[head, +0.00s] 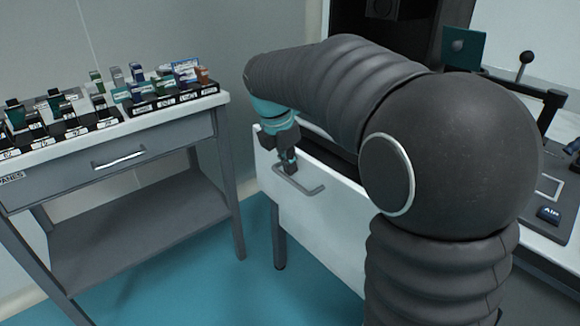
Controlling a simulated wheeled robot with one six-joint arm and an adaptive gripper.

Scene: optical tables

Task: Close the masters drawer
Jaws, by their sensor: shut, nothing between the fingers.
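A white drawer front (311,225) with a grey bar handle (314,190) stands in the middle of the head view. I read no label on it. It looks pulled out from the table at the right, with a strip of its inside showing behind the top edge. My gripper (290,168) is shut and empty, pointing down at the drawer front by the left end of the handle. I cannot tell whether it touches the handle or the front. My dark arm hides the right part of the drawer and much of the table.
A grey side table (226,98) at the left carries racks of small labelled items. Its own drawer (70,178), with a label ending in "PANES", looks shut. A table with a black lever (525,62) and instruments is at the right. The teal floor (215,285) between is clear.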

